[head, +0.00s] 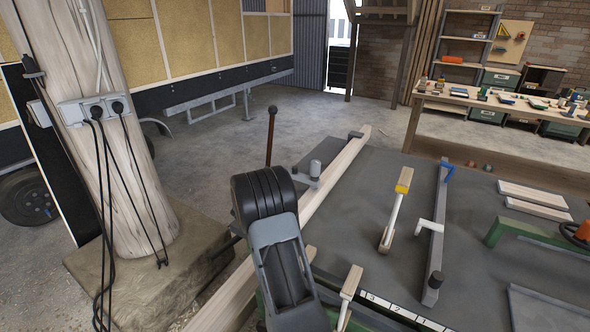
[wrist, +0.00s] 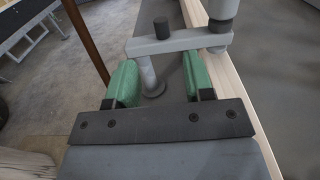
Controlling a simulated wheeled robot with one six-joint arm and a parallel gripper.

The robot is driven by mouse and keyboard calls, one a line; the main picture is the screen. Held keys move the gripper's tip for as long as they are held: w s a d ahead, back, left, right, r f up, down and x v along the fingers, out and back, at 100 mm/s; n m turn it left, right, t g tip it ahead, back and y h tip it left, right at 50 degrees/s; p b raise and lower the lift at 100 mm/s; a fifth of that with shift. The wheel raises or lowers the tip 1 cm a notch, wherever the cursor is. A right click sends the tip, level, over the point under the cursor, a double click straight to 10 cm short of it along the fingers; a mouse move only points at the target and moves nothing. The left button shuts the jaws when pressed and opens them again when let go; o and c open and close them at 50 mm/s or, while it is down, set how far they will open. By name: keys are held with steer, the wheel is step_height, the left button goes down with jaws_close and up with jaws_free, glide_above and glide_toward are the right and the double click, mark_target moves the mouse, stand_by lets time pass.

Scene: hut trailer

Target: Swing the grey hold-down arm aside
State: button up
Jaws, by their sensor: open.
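The grey hold-down arm (wrist: 185,42) shows in the wrist view as a flat bar across the top of the picture. It has a black knob (wrist: 161,27) on it and a grey post with a round foot (wrist: 148,76) below its left part. A thick grey cylinder (wrist: 223,12) stands at its right end, by the pale timber beam (wrist: 258,110). My gripper (wrist: 160,80) is open, its green pads below the bar in the picture, with the post between them. I cannot tell whether either pad touches. In the head view my own wrist hides the fingertips.
The beam (head: 330,185) runs along the left edge of the grey bench (head: 385,265). A brown-handled lever (head: 270,138) stands upright beyond my wrist. A wooden post with sockets and cables (head: 120,150) stands at left. Clamps and a green frame (head: 500,232) sit on the bench at right.

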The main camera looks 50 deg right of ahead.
mark_target(295, 167)
steer(key=p+x, duration=0.1)
steer(key=x, duration=1)
steer(key=shift+d, duration=0.1)
steer(key=shift+r, duration=0.1)
jaws_close()
